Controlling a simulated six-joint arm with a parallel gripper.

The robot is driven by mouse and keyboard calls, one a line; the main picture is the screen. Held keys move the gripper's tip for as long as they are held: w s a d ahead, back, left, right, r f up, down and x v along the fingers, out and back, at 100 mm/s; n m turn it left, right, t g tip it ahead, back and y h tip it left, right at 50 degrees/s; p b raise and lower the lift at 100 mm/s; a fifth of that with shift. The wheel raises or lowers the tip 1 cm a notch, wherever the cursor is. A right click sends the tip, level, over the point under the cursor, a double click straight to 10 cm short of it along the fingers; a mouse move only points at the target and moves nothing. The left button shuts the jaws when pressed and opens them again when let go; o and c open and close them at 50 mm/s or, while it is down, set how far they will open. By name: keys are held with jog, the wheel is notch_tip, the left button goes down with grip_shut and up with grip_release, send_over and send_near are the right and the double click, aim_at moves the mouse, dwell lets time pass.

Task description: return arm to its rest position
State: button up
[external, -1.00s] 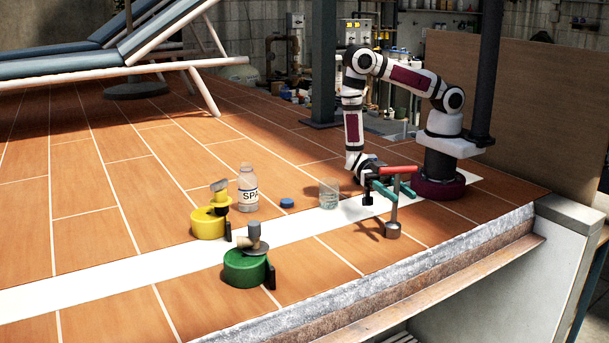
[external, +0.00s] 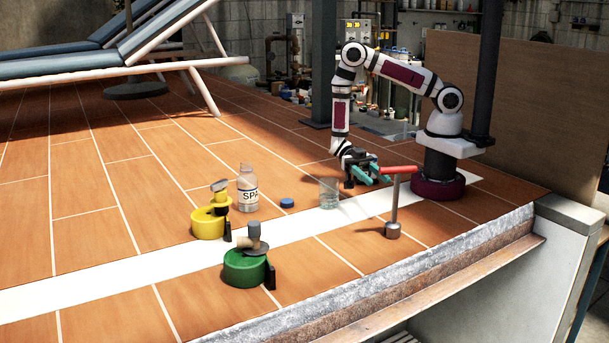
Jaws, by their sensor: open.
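My gripper (external: 374,174) is at the end of my bent arm, above the deck and left of my base. Its teal fingers are apart with nothing seen between them. A red-handled T-shaped tool (external: 395,202) stands upright on the tiles, just to the right of and in front of the fingers. The fingers appear clear of its handle, though they lie close to its left end in this view.
A yellow device (external: 208,223) and a green device (external: 245,268) are nearer the front. Tiles behind my gripper are clear. A dark post (external: 323,65) rises behind.

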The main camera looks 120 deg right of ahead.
jog(key=w+d+r+m+t+h, duration=0.2)
jog(key=w+d+m+t+h, duration=0.15)
jog(key=w+h, duration=0.3)
jog(key=w+d+r+m+t+h, duration=0.1)
jog(key=w+d+m+t+h, duration=0.15)
jog(key=w+d+h, duration=0.35)
jog(key=s+d+r+m+g+h, duration=0.1)
jog(key=d+r+m+h, duration=0.4)
jog(key=r+m+h, duration=0.1)
jog(key=s+a+r+m+g, duration=0.1)
jog(key=s+a+m+g, duration=0.2)
jog(key=s, duration=0.6)
jog(key=s+a+r+m+g+y, duration=0.1)
jog(key=s+a+m+g, duration=0.1)
jog(key=s+a, duration=0.3)
jog(key=s+a+r+m+g+y, duration=0.1)
jog(key=s+a+m+g, duration=0.2)
jog(key=s, duration=1)
jog(key=shift+s+a+r+m+g, duration=0.15)
jog(key=shift+a+r+m+g, duration=0.2)
jog(key=shift+a, duration=0.55)
jog(key=shift+y, duration=0.25)
